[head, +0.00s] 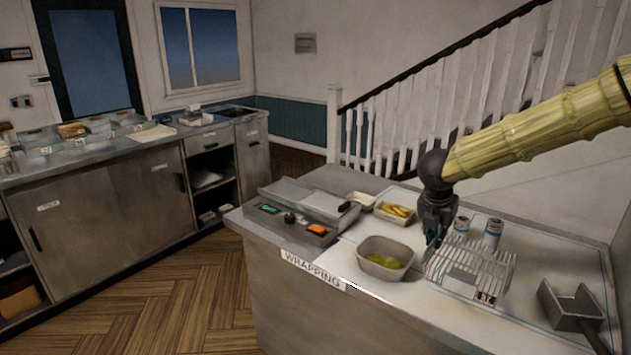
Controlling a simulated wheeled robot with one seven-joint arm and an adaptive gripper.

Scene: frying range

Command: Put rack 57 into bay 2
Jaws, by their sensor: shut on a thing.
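A white wire rack (471,264) is at the right part of the wrapping counter. A small tag (486,296) is at its front corner, too small to read, so I cannot confirm that it is rack 57. My gripper (435,240) reaches down to the rack's left end and is shut on it there. I cannot tell whether the rack rests on the counter or hangs just above it. No bay number is legible, so I cannot tell which spot is bay 2.
Two pale cylinders (492,234) stand behind the rack. A grey tub (385,258), a tray of yellow food (395,212) and a wrapping machine (300,215) are to the left. A metal scoop (572,308) lies at the right. Bare counter (550,262) shows between rack and scoop.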

